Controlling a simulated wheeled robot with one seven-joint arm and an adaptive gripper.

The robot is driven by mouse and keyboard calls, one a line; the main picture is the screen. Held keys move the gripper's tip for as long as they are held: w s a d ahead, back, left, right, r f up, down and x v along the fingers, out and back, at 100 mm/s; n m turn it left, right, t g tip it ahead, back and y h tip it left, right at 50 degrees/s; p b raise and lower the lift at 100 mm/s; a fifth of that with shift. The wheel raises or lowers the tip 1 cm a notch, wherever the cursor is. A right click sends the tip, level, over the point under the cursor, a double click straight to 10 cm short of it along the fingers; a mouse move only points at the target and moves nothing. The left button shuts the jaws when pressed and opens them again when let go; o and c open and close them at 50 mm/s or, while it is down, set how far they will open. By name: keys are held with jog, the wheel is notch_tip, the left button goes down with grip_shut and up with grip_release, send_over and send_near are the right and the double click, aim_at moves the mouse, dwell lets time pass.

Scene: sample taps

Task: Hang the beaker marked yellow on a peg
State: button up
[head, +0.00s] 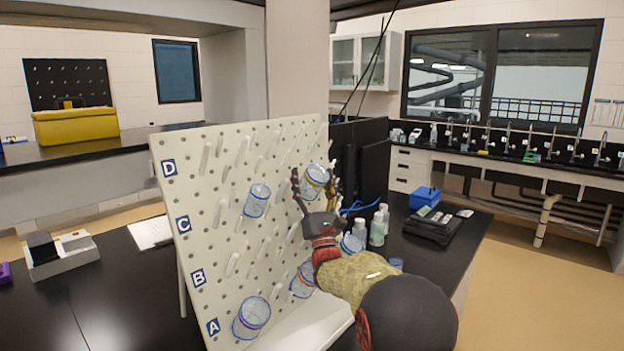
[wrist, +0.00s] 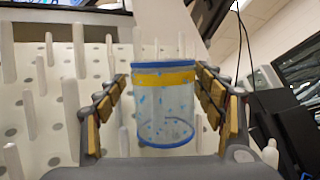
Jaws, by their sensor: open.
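The beaker marked yellow (head: 316,176) is a clear beaker with a yellow band and blue rims, high on the right side of the white pegboard (head: 190,235). In the wrist view this beaker (wrist: 165,105) stands open between the fingers, close to the pegs. It looks hung there, but the peg inside it is hard to make out. My gripper (head: 315,192) is open, with one finger on each side of the beaker; in the wrist view the gripper (wrist: 163,112) shows small gaps to the glass.
Other beakers hang on the board: one with blue marking (head: 257,200), one at lower left (head: 252,317), and one with an orange band (head: 303,280) partly behind my arm. White bottles (head: 377,228) and a blue box (head: 424,197) stand right of the board. Many pegs are bare.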

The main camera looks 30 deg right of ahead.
aim_at(315, 191)
jog(key=v, duration=0.7)
jog(key=shift+s+f, duration=0.15)
jog(key=shift+f, duration=0.1)
jog(key=shift+s+f, duration=0.1)
